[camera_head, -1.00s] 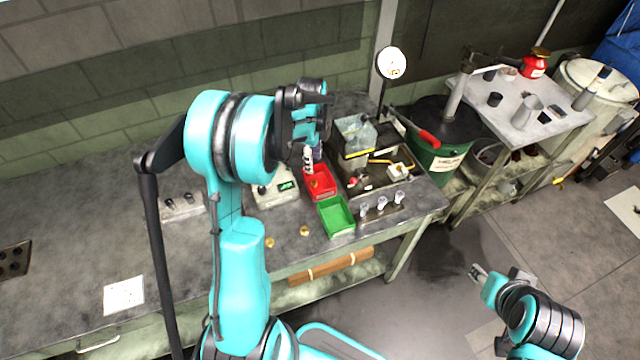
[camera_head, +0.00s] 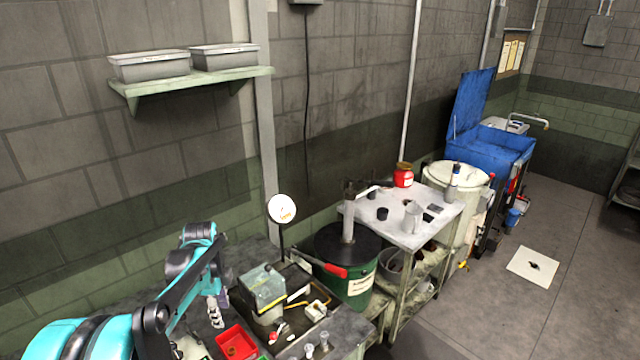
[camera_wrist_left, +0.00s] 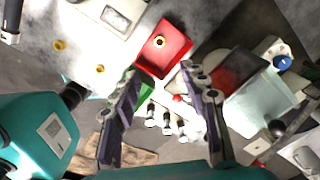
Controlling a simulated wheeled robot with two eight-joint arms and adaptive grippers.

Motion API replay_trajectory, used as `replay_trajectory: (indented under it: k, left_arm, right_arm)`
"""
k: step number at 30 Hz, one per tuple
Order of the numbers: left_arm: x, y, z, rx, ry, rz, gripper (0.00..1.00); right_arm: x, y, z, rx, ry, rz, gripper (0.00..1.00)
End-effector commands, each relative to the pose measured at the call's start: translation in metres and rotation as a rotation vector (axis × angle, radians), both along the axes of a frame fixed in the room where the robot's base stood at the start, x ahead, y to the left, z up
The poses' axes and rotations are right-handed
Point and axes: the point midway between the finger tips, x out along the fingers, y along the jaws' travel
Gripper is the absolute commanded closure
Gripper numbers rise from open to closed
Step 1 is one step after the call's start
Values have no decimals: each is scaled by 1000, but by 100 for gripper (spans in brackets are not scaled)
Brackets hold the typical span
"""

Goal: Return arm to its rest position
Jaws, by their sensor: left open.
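My left arm (camera_head: 190,285), teal and black, comes in at the lower left of the head view. Its gripper (camera_head: 215,308) hangs above the workbench, left of the clear-topped machine (camera_head: 263,288) and just behind the red bin (camera_head: 237,343). In the left wrist view the two fingers of the left gripper (camera_wrist_left: 162,76) are spread apart with nothing held between them. Beyond them lie the red bin (camera_wrist_left: 174,62), with a brass-coloured piece in it, and the partly hidden green bin (camera_wrist_left: 143,92). My right gripper is out of both views.
A round white dial (camera_head: 282,208) on a post stands behind the machine. A green drum (camera_head: 350,280) and a metal side table (camera_head: 440,205) stand to the right. A wall shelf (camera_head: 200,82) holds two grey bins. The floor at right is mostly clear.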

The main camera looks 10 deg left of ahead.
Motion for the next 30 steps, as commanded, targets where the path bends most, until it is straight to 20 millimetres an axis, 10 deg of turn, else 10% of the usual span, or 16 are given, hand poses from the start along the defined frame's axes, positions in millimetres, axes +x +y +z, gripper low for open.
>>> replay_trajectory:
  k: [13, 21, 30]
  left_arm:
    - [-92, -91, 31, -67, -299, 672, 56]
    - [-159, -135, 8, -280, -460, 1126, 56]
    - [-187, -151, -14, -444, -505, 1362, 56]
  right_arm:
    - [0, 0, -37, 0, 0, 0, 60]
    - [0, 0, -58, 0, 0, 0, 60]
    - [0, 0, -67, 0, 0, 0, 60]
